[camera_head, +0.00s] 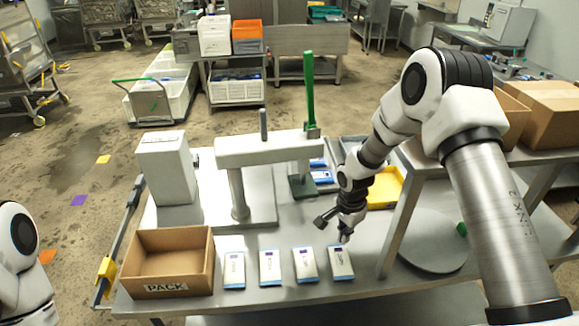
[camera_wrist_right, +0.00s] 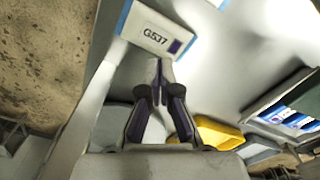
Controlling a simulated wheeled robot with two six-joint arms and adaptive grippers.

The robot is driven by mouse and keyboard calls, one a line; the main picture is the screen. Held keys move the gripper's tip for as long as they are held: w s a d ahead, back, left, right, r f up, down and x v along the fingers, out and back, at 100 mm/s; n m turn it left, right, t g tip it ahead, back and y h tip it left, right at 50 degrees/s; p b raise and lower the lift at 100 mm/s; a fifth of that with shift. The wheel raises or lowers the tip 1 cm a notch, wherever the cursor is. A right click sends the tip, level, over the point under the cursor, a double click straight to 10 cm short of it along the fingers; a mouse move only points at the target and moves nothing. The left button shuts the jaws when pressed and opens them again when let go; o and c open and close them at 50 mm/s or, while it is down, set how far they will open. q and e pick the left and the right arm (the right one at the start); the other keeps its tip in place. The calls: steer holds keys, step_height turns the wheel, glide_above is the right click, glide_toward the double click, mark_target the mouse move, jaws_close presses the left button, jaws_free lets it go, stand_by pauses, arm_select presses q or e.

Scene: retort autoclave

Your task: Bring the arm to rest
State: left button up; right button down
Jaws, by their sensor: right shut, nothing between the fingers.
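My right gripper (camera_head: 344,238) is shut and empty, pointing down just above the right-hand end of a row of white pouches with blue ends. The nearest pouch (camera_head: 340,263) lies flat on the metal table (camera_head: 228,305). In the right wrist view the shut fingertips (camera_wrist_right: 159,68) are beside a pouch (camera_wrist_right: 156,32) marked G537; I cannot tell how far above the table they are. My right arm (camera_head: 385,135) reaches in from the right, bent at the elbow. Part of my left arm (camera_head: 22,255) shows at the lower left edge; its gripper is out of view.
An open cardboard box (camera_head: 172,262) marked PACK stands left of the pouches. A press with a green lever (camera_head: 309,90) stands behind them. A yellow tray (camera_head: 385,188) and a raised shelf (camera_head: 400,215) with cardboard boxes (camera_head: 545,110) are close to my right arm.

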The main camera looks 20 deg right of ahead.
steer(key=s+a+f+n, duration=0.3)
steer(key=s+f, duration=0.2)
steer(key=s, duration=0.2)
steer(key=s+a+f+n, duration=0.4)
steer(key=s+f, duration=0.1)
steer(key=s, duration=0.1)
steer(key=s+a+f+n, duration=0.2)
steer(key=s+n, duration=0.4)
steer(key=s, duration=0.8)
step_height(320, 180, down, 10)
steer(key=s+n+b, duration=0.1)
steer(key=b, duration=0.9)
steer(key=shift+s+d+r, duration=0.25)
